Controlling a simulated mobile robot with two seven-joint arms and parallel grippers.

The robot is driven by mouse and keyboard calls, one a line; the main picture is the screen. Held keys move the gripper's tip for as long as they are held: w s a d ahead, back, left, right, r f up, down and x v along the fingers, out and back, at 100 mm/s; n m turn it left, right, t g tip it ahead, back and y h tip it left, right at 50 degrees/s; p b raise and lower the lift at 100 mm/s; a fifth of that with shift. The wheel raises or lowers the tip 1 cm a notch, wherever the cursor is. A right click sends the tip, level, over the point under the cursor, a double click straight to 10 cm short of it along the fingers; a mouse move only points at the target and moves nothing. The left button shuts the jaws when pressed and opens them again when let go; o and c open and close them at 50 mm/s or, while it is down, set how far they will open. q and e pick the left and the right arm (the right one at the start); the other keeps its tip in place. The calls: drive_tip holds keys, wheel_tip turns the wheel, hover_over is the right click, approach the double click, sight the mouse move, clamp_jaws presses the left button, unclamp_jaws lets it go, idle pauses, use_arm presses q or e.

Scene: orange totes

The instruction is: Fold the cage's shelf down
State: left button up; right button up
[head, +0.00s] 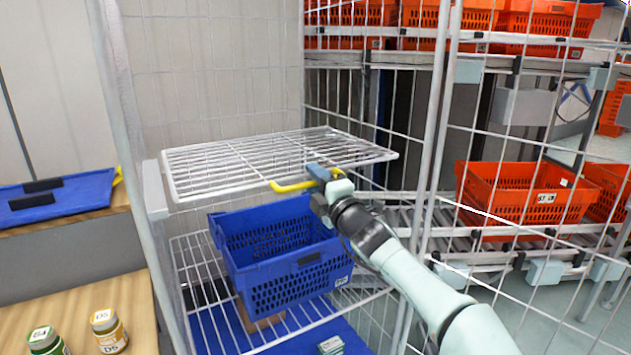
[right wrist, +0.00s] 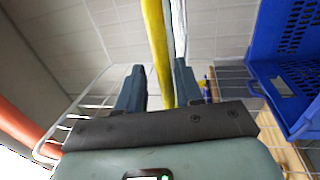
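The cage's white wire shelf (head: 230,165) lies about level across the cage, above a blue crate. A yellow handle (head: 292,186) runs along part of its front edge. In the head view my right gripper (head: 318,172) is at the right end of this handle. In the right wrist view the yellow handle (right wrist: 158,45) passes between the two dark fingers of my right gripper (right wrist: 158,85), with a gap visible on its left side. The fingers look open around it. My left gripper is not in view.
The blue crate (head: 285,265) sits on a lower wire shelf (head: 195,262) in the cage. Cage mesh and posts (head: 437,120) stand at right, with orange totes (head: 525,192) on racks behind. Jars (head: 108,330) stand on a wooden surface at left.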

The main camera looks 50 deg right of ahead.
drive_tip(key=shift+s, duration=0.1)
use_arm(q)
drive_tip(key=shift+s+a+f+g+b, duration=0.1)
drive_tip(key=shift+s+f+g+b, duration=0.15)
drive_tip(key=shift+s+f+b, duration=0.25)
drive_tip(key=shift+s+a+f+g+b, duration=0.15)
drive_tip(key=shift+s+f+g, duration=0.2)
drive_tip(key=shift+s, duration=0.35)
use_arm(e)
drive_tip(key=v, duration=1.3)
drive_tip(key=shift+a, duration=0.1)
